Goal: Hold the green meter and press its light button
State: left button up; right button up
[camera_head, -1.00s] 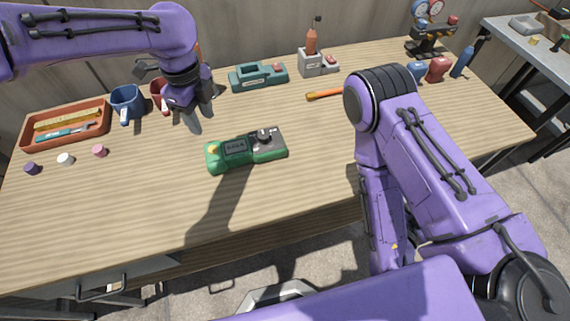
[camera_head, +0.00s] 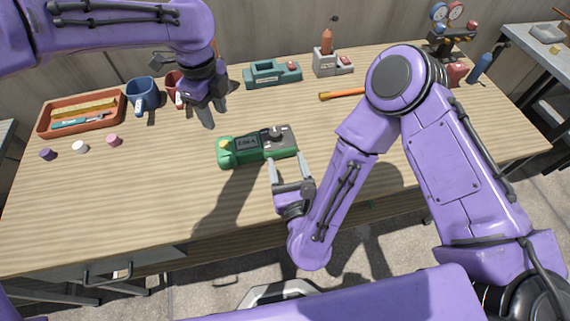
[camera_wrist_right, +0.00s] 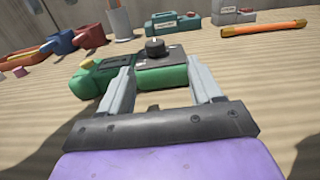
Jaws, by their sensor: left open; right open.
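The green meter (camera_head: 257,146) lies flat on the wooden table, with a dark display, a yellow button (camera_head: 224,144) at its left end and a black knob on a grey panel at its right end. It also shows in the right wrist view (camera_wrist_right: 165,75), partly hidden by my fingers. My right gripper (camera_head: 288,170) is open, its fingers pointing at the meter's near right side; they are not closed on it. My left gripper (camera_head: 208,104) hangs above the table behind and left of the meter; its fingers are hard to make out.
An orange tray (camera_head: 81,116), a blue mug (camera_head: 143,95) and a red mug (camera_head: 173,87) stand at the back left. A teal device (camera_head: 272,74) and an orange-handled tool (camera_head: 343,94) lie behind the meter. The table left of the meter is mostly clear.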

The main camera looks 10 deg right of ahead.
aim_at(276, 138)
jog(key=shift+a, duration=0.3)
jog(key=shift+w+r, duration=0.1)
jog(key=shift+w, duration=0.35)
jog(key=w, duration=0.9)
jog(key=shift+w+a, duration=0.3)
jog(key=c, duration=1)
pick_arm(q)
jog(key=shift+c, duration=0.6)
pick_arm(e)
grip_shut()
pick_arm(q)
grip_shut()
